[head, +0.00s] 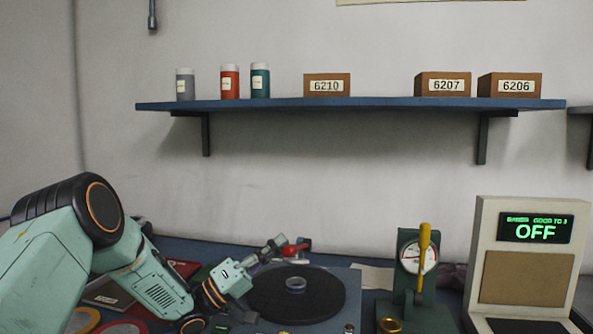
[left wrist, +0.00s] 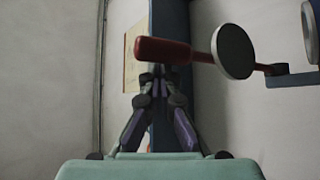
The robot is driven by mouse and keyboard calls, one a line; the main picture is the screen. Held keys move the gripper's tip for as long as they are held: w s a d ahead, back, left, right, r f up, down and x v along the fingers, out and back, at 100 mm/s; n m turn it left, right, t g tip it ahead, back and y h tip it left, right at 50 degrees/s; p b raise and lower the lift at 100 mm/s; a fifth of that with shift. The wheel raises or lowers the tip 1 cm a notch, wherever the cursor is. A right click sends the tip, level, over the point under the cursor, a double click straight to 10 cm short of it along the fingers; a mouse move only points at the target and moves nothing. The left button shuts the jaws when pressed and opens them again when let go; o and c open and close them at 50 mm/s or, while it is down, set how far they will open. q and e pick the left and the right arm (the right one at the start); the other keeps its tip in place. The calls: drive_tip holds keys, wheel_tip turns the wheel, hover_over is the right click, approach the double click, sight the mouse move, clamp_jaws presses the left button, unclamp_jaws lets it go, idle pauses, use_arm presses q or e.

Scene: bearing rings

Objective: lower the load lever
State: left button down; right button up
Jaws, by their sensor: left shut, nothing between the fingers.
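The load lever is a red handle (head: 293,248) behind the black turntable (head: 325,297). In the left wrist view the red handle (left wrist: 175,50) lies roughly across the picture, with a grey disc (left wrist: 236,52) at its right end. My left gripper (head: 276,243) is shut and empty, just left of the handle in the head view. In the left wrist view its fingertips (left wrist: 160,78) meet just below the handle; I cannot tell whether they touch it. A small blue-grey ring (head: 296,284) lies on the turntable's middle. My right gripper is not in view.
A green stand with a dial gauge (head: 411,258) and a yellow handle (head: 424,252) stands right of the turntable. A beige unit with a display reading OFF (head: 535,231) is at the far right. Boxes and jars sit on a blue shelf (head: 380,104) above.

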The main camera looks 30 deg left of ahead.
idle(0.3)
use_arm(q)
drive_tip(key=s+a+f, duration=0.1)
drive_tip(key=s+a, duration=0.8)
drive_tip(key=s, duration=0.2)
drive_tip(key=shift+a+f, duration=0.15)
drive_tip(key=shift+f, duration=0.1)
drive_tip(key=shift+s, duration=0.1)
idle(0.7)
drive_tip(key=shift+f, duration=0.1)
